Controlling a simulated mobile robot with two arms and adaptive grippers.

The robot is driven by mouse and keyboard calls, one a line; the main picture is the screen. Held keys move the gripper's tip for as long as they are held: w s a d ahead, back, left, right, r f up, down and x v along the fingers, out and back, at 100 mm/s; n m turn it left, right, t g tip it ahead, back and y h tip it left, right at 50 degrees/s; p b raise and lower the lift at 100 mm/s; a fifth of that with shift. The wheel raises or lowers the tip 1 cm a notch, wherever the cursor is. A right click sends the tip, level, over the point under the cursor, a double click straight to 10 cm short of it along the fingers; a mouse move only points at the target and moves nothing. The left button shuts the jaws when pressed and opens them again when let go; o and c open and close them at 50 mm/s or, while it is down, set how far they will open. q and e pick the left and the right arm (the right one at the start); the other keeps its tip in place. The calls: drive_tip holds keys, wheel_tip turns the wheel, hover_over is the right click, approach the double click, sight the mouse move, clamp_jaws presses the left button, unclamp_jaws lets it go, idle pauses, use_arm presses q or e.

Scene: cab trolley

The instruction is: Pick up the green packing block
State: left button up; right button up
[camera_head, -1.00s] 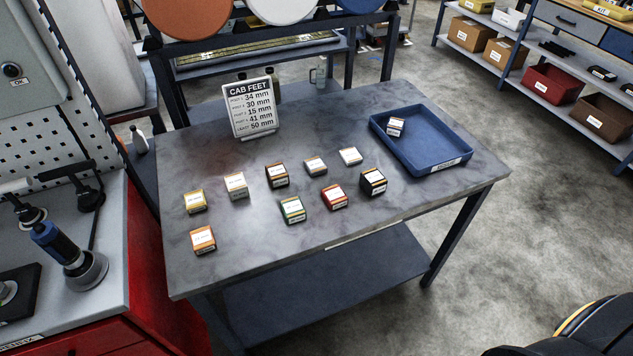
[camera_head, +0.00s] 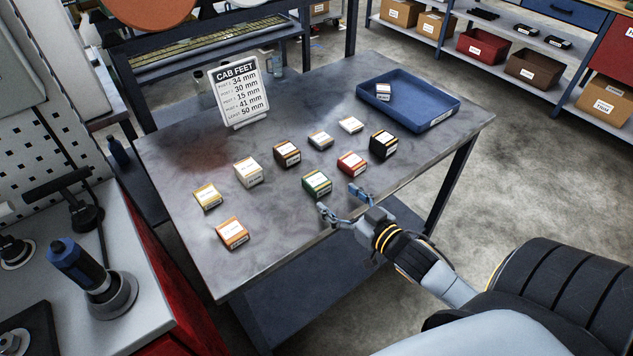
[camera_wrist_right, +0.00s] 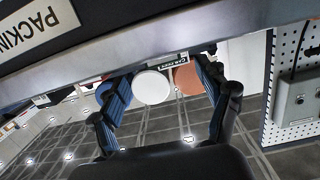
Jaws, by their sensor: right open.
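The green packing block (camera_head: 317,184), with a white top label, sits on the grey table (camera_head: 205,245) in the front row, left of a red block. My right gripper (camera_head: 339,198) is open and empty at the table's front edge, just right of and nearer than the green block. Its two fingers are spread apart and do not appear to touch the block. The right wrist view shows the open fingers (camera_wrist_right: 162,78) by the table's edge (camera_wrist_right: 150,52); I cannot make out the green block there. My left gripper is not in view.
Close by are a red block (camera_head: 352,163), a black block (camera_head: 384,144), a brown block (camera_head: 287,153), and an orange block (camera_head: 232,233). A blue tray (camera_head: 405,113) holds one small block. A "CAB FEET" sign (camera_head: 241,93) stands behind.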

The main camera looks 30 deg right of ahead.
sight(319, 180)
drive_tip(key=w, duration=0.3)
drive_tip(key=shift+w+a+f, duration=0.2)
drive_tip(key=shift+a, duration=0.05)
drive_tip(key=shift+w+a+f+p, duration=0.1)
drive_tip(key=shift+w+f+p, duration=0.05)
drive_tip(key=shift+w, duration=0.7)
drive_tip(key=shift+w+a+f+p, duration=0.1)
drive_tip(key=shift+w+f+p, duration=0.05)
drive_tip(key=shift+w, duration=0.75)
drive_tip(key=shift+w+f+p, duration=0.15)
drive_tip(key=shift+w, duration=0.7)
drive_tip(key=c, duration=1.3)
drive_tip(key=shift+r, duration=0.15)
drive_tip(key=shift+r, duration=0.2)
drive_tip(key=r, duration=0.3)
drive_tip(key=shift+s+d, duration=0.15)
drive_tip(key=shift+s, duration=0.05)
drive_tip(key=s+d+r, duration=0.9)
drive_tip(key=s, duration=0.1)
drive_tip(key=shift+r, duration=0.25)
